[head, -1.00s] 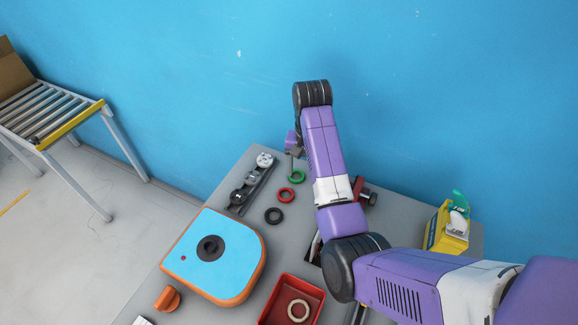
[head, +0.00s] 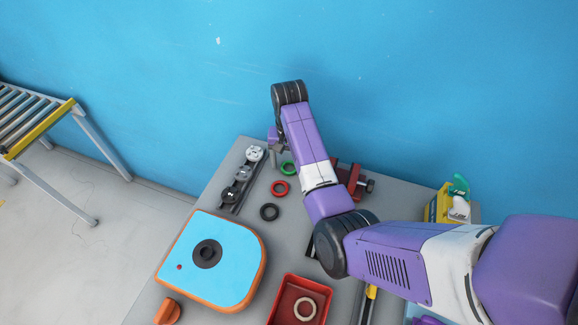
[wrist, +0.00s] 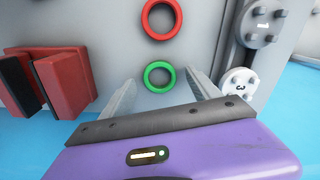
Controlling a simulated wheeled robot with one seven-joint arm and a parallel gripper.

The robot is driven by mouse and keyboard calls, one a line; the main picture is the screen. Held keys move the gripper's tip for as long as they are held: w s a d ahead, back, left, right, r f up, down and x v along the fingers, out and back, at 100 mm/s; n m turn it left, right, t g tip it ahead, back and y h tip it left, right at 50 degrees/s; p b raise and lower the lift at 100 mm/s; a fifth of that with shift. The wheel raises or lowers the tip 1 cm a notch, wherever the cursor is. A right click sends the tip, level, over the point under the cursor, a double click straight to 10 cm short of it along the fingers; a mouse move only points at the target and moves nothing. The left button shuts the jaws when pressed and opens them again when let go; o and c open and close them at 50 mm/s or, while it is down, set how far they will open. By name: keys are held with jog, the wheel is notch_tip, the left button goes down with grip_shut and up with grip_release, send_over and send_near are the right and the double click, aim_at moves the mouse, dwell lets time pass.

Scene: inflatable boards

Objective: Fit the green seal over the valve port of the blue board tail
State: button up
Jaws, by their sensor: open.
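The green seal (head: 282,166) is a ring lying flat on the grey table near its far edge. In the wrist view the green seal (wrist: 147,77) lies between the two finger lines. My gripper (head: 274,158) is open and empty beside it; its two fingers (wrist: 163,88) are spread apart in the wrist view. The height gap between fingers and table is hard to tell. The blue board tail (head: 228,240), with an orange rim, lies at the table's front left. Its valve port (head: 207,254) is a dark round fitting on top, in clear view.
A red ring (head: 273,187) and a black ring (head: 263,212) lie near the green seal. A rail of round fittings (head: 241,173) stands left. A red vise (head: 350,180) is right, partly behind my arm. A red tray (head: 274,310) holds a beige ring (head: 296,308).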

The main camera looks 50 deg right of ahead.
jog(key=shift+f, duration=0.35)
jog(key=shift+c, duration=0.4)
jog(key=c, duration=1.3)
jog(key=shift+r, duration=0.1)
